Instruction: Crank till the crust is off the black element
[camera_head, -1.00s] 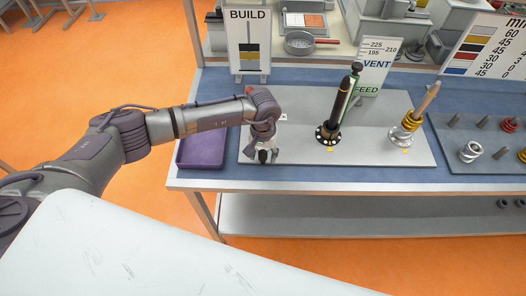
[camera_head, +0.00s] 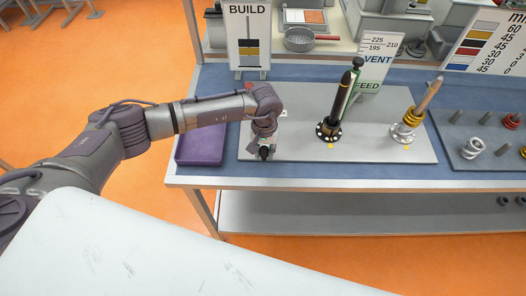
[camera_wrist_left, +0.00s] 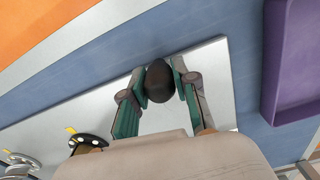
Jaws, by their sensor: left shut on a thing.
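My left gripper (camera_head: 264,149) is over the left end of the grey plate (camera_head: 290,150). In the left wrist view its two green-padded fingers (camera_wrist_left: 158,77) are shut on a dark rounded knob (camera_wrist_left: 160,84), one on each side. The rest of the crank is hidden under the gripper. A black upright element (camera_head: 344,97) stands on a black flange with pale holes (camera_head: 328,132) at the middle of the plate, right of the gripper. The flange also shows in the left wrist view (camera_wrist_left: 88,141). I cannot make out any crust on the element. My right gripper is not in view.
A purple tray (camera_head: 200,146) lies just left of the plate. A BUILD sign (camera_head: 248,38) and a VENT/FEED sign (camera_head: 378,62) stand behind. A rack of pegs and rings (camera_head: 490,140) is at the far right.

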